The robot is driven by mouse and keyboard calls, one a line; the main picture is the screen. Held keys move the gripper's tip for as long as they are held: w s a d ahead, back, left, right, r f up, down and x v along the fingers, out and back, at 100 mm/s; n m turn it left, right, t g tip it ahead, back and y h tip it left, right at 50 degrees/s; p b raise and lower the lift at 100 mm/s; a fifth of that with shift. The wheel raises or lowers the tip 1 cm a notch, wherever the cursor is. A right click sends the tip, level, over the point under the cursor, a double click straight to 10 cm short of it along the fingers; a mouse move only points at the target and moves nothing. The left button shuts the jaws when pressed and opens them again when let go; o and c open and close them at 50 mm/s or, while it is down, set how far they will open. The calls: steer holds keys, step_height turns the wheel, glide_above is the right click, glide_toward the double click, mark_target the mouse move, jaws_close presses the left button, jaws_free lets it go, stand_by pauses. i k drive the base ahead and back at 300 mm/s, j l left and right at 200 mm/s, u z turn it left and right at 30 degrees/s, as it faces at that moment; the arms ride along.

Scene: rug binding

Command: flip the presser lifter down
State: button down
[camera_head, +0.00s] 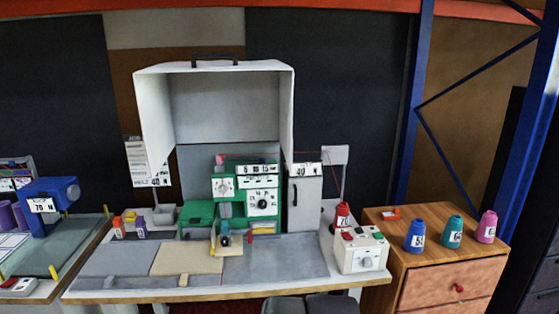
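The green sewing machine (228,208) stands at the back middle of the worktable, under a raised white hood (222,105). White panels with dials are on its front. Low on the machine, a small blue and dark round part (225,240) shows beside a slim yellow upright piece (213,238). A short red piece (250,229) stands just to the right. The presser lifter is too small to pick out surely among these parts, and I cannot tell whether it is up or down. My gripper is not in view.
A white control box (360,252) with colored buttons and a red thread cone (342,216) stand at the worktable's right. A wooden cabinet (455,273) bears blue, teal and pink cones. A blue machine (50,206) is at left.

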mark_target(242, 232)
steer(key=i+j+u, duration=0.1)
steer(key=i+j, duration=0.35)
steer(key=j, duration=0.15)
steer(key=i+j, duration=0.45)
steer(key=j+u, duration=0.05)
steer(key=j, duration=0.05)
